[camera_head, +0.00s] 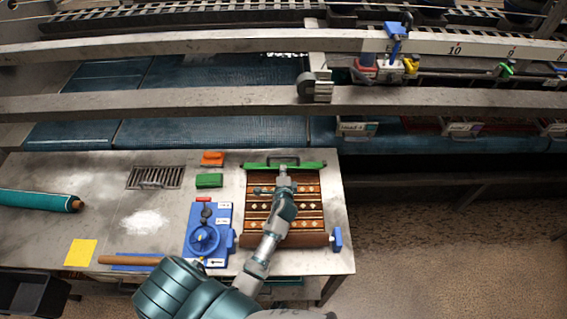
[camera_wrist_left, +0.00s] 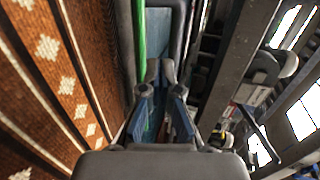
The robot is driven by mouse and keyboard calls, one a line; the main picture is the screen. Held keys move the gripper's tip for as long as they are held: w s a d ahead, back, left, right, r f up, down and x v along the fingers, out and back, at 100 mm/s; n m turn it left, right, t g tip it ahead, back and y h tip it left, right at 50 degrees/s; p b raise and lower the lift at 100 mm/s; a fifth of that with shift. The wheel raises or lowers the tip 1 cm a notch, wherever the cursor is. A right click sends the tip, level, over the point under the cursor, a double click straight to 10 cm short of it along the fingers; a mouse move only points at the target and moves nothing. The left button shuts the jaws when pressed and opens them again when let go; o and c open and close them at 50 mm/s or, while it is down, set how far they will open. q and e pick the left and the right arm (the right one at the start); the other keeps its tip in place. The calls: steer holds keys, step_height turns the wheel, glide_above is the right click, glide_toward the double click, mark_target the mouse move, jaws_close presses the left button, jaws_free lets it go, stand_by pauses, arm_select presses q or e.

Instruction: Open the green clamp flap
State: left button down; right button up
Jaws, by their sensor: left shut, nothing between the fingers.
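The green clamp flap (camera_head: 308,165) is a long narrow bar lying across the far edge of the brown patterned rug (camera_head: 312,205). A dark handle shows at its middle. My left gripper (camera_head: 284,171) reaches over the rug to the middle of the flap and covers part of it. In the left wrist view the fingers (camera_wrist_left: 160,72) are shut and empty, close to the green strip of the flap (camera_wrist_left: 139,35). I cannot tell whether they touch it. The flap appears to lie down along the rug edge. My right gripper is not in view.
A blue hand-wheel unit (camera_head: 222,220) stands left of the rug. Green (camera_head: 209,181) and orange (camera_head: 212,158) blocks lie beyond it. A rolled teal rug (camera_head: 35,201) lies at the far left. Metal rails (camera_head: 180,104) cross behind the table.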

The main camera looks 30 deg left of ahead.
mark_target(283, 163)
arm_select(q)
steer(key=shift+w+a, duration=0.9)
steer(key=shift+w, duration=0.65)
steer(key=shift+d+r, duration=0.15)
steer(key=shift+d, duration=0.2)
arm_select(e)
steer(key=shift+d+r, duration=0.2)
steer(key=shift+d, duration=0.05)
arm_select(q)
steer(key=shift+a, duration=0.45)
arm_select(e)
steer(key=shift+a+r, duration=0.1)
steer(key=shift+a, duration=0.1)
arm_select(q)
steer(key=shift+w+d+r, duration=0.1)
steer(key=shift+w+d, duration=0.15)
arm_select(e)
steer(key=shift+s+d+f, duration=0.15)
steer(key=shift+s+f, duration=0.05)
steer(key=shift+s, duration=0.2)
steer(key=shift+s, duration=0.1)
